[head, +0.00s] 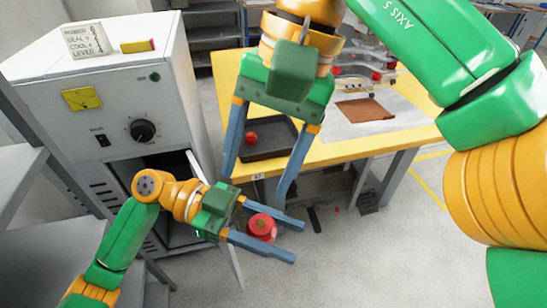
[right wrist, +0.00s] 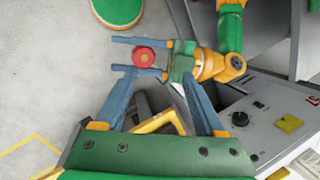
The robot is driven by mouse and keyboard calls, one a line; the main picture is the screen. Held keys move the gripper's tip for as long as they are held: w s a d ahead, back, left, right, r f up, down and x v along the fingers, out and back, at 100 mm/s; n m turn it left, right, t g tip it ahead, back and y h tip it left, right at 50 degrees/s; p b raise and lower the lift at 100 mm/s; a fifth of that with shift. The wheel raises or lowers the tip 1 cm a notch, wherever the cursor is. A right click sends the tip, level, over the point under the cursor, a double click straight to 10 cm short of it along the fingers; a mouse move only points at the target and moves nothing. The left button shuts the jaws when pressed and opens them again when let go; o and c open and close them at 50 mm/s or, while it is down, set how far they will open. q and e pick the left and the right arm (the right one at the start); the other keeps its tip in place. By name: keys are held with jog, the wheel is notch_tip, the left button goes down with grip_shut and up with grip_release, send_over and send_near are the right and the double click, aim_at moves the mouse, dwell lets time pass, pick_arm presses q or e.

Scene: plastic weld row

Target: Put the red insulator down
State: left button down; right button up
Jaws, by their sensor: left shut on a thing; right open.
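The red insulator (head: 262,227) is a round red piece between the fingers of my left gripper (head: 300,241), which is shut on it in front of the grey cabinet, above the floor. It also shows in the right wrist view (right wrist: 143,57), held nearer the base of the fingers than their tips. My right gripper (head: 255,185) is open and empty, its fingers pointing down above and beyond my left gripper. Its two blue fingers frame the lower part of the right wrist view.
A yellow table (head: 330,150) stands behind, with a dark tray (head: 275,150) holding a red round piece (head: 250,137), and a brown sheet (head: 365,110). A grey cabinet (head: 110,115) with a black knob stands at left; its open door is near my left gripper.

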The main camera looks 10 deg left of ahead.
aim_at(261, 221)
jog(key=shift+n+t+h, duration=0.3)
jog(key=shift+t+h, duration=0.1)
jog(key=shift+h, duration=0.2)
jog(key=f, duration=0.7)
jog(key=s+f, duration=0.1)
jog(key=f, duration=0.3)
jog(key=shift+d, duration=0.1)
pick_arm(q)
jog(key=shift+w, duration=0.1)
pick_arm(e)
jog(key=shift+c, duration=0.3)
grip_shut()
pick_arm(q)
jog(key=shift+c, duration=1.2)
grip_release()
